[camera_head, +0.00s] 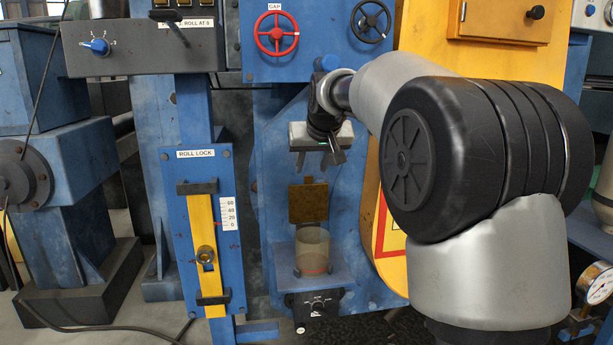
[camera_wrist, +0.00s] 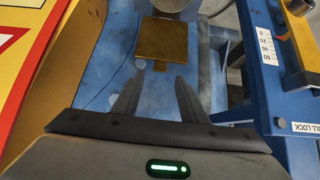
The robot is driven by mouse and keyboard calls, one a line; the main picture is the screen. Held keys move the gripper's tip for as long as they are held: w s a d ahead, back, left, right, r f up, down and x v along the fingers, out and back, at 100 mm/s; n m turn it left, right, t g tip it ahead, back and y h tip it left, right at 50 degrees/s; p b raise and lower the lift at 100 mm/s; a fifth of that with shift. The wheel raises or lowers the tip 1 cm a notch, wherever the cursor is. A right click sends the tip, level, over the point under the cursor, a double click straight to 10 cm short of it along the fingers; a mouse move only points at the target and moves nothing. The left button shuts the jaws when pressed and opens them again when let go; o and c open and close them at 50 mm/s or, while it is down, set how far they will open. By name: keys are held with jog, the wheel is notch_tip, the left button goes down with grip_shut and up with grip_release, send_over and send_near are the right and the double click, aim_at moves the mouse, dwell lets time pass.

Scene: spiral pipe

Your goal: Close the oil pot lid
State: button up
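The oil pot (camera_head: 313,252) is a pale, see-through cylinder on a small blue shelf. Its lid (camera_head: 308,203) is a square brown-gold plate standing raised at the back of the pot, so the pot is open on top. My gripper (camera_head: 318,166) hangs above the lid with its fingers pointing down, open and empty. In the wrist view the lid (camera_wrist: 162,38) lies beyond the two spread fingertips (camera_wrist: 155,76), apart from them. A grey rounded part of the pot (camera_wrist: 174,5) shows at the top edge there.
A blue panel backs the pot. A yellow panel (camera_head: 384,225) stands close on the right, and the roll lock plate (camera_head: 232,180) with its yellow slider on the left. Red (camera_head: 276,33) and black (camera_head: 370,20) handwheels sit above. A black knob box (camera_head: 315,304) is below the shelf.

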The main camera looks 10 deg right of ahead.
aim_at(309, 176)
jog(key=x, duration=0.5)
jog(key=shift+w+f, duration=0.15)
grip_shut()
